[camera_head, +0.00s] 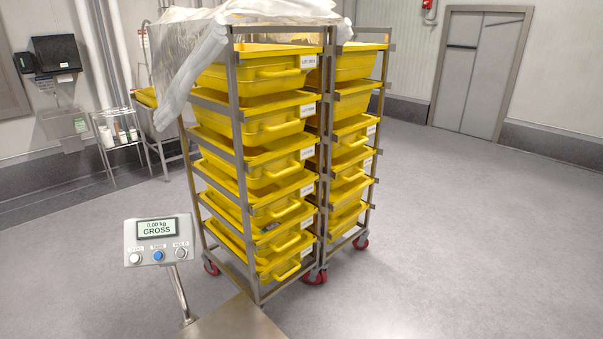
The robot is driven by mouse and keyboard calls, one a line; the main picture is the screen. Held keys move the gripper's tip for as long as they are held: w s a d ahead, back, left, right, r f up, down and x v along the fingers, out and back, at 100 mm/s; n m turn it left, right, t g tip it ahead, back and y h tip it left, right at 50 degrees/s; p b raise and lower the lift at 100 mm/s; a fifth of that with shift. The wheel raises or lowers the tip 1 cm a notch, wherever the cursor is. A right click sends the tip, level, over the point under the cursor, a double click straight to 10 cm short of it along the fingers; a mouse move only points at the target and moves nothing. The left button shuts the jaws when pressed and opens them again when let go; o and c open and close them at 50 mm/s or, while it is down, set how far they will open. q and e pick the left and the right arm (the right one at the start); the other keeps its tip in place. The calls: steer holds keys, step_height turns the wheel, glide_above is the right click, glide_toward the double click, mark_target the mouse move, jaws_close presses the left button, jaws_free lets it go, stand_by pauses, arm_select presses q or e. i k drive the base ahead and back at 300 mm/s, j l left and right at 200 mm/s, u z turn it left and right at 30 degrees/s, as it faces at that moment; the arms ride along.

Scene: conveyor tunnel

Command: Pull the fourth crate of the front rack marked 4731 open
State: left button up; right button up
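The front rack (238,130) is a steel frame on red castors, holding a column of yellow crates with front handles and white labels. The label print is too small to read surely, so I cannot make out 4731. The fourth crate from the top (275,213) sits in the rack at lower middle height, its handle facing right and toward me. It appears pushed in like the crates above and below. Its label (307,190) is at its right end. Neither of my grippers shows in the head view.
A second rack of yellow crates (352,98) stands close behind on the right. Clear plastic sheeting (190,50) drapes the front rack's top. A scale display (158,240) reading 0.00 kg and its steel platform (235,320) stand in front. Floor to the right is clear.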

mark_target(273, 161)
steer(key=i+l, duration=0.1)
steer(key=l, duration=0.2)
steer(key=i+l, duration=0.1)
steer(key=l, duration=0.5)
steer(key=i+l, duration=0.75)
steer(key=i+j, duration=0.1)
steer(key=i, duration=0.8)
steer(key=l+z, duration=0.05)
